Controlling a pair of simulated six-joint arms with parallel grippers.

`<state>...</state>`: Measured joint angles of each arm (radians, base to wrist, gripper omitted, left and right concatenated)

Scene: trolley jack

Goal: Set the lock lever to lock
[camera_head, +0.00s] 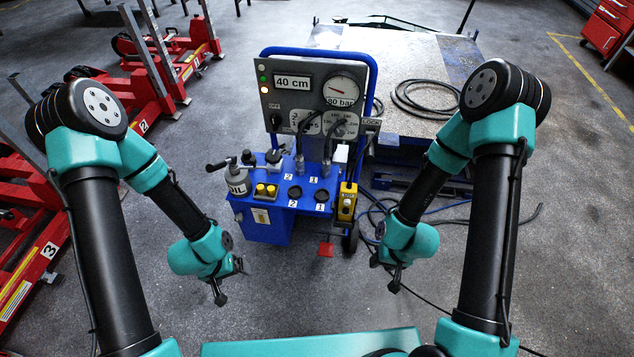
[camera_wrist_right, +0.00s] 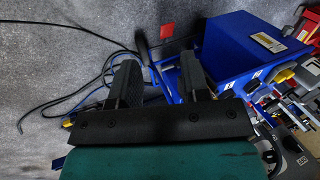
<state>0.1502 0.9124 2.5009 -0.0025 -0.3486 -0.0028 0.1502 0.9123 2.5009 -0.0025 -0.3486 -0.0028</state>
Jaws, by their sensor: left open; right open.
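The blue control trolley (camera_head: 262,222) stands in the middle of the head view with a grey upright panel (camera_head: 285,104). A LOCK label (camera_head: 371,124) sits at the panel's right edge. A dark lever (camera_head: 338,127) shows near it over a white scale plate; its exact setting is too small to tell. My left gripper (camera_head: 232,281) is open and empty, low in front of the trolley's left side. My right gripper (camera_head: 386,273) is open and empty, low to the right of the trolley. Its two spread fingers show in the right wrist view (camera_wrist_right: 157,70). Neither gripper touches the trolley.
The panel has a 40 cm display (camera_head: 292,82) and a round gauge (camera_head: 341,90). An oil can (camera_head: 237,182) and yellow buttons (camera_head: 265,190) are on the trolley top. A yellow box (camera_head: 346,203) hangs at its right. Hoses (camera_head: 425,98) lie behind. Red jacks (camera_head: 140,75) stand left.

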